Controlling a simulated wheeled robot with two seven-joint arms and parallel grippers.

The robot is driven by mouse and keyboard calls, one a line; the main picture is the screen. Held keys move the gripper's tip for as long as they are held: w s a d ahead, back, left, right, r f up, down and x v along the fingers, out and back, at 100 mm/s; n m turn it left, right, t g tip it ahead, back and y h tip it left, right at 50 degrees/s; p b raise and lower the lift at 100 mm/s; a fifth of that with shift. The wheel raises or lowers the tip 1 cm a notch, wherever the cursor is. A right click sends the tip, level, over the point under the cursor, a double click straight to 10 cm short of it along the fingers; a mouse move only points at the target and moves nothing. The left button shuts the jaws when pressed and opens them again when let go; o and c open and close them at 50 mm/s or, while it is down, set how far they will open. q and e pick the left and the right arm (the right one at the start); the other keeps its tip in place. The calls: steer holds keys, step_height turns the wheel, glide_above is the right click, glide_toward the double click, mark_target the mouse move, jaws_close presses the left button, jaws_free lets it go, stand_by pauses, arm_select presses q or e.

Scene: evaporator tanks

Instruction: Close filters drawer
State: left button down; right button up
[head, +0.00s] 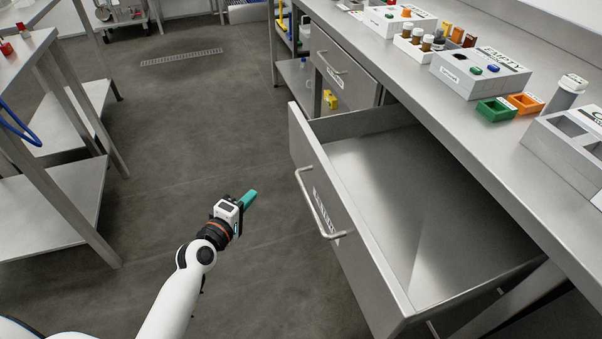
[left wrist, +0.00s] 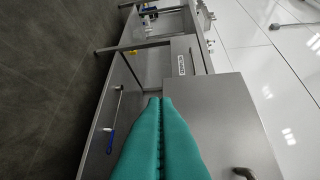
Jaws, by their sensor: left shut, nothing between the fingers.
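The filters drawer (head: 362,262) is pulled far out from under the steel bench in the head view. Its inside looks empty. Its front carries a bar handle (head: 310,205) and a white label too small to read. My left gripper (head: 250,198) has teal fingers and is shut and empty, in the air to the left of the drawer front, apart from the handle. The left wrist view shows the shut fingers (left wrist: 160,115) in front of grey metal panels. A dark handle (left wrist: 243,172) shows at its lower edge. My right gripper is not in view.
The bench top (head: 410,75) holds a white EMPTY box (head: 480,73), small bottles, and green (head: 495,109) and orange trays. A closed drawer (head: 340,65) lies beyond the open one. A steel shelf table (head: 45,195) stands at left. Grey floor between is clear.

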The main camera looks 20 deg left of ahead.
arm_select(q)
step_height(320, 180, up, 5)
steer(key=w+n+t+b, duration=0.1)
glide_toward(294, 145)
steer(key=w+a, duration=0.3)
steer(key=w+d, duration=0.1)
steer(key=w+d+b, duration=0.1)
steer(key=d, duration=0.1)
steer(key=shift+w+d+f+h, duration=0.1)
steer(key=shift+h, duration=0.2)
steer(key=shift+w+d, duration=0.2)
steer(key=shift+d, duration=0.1)
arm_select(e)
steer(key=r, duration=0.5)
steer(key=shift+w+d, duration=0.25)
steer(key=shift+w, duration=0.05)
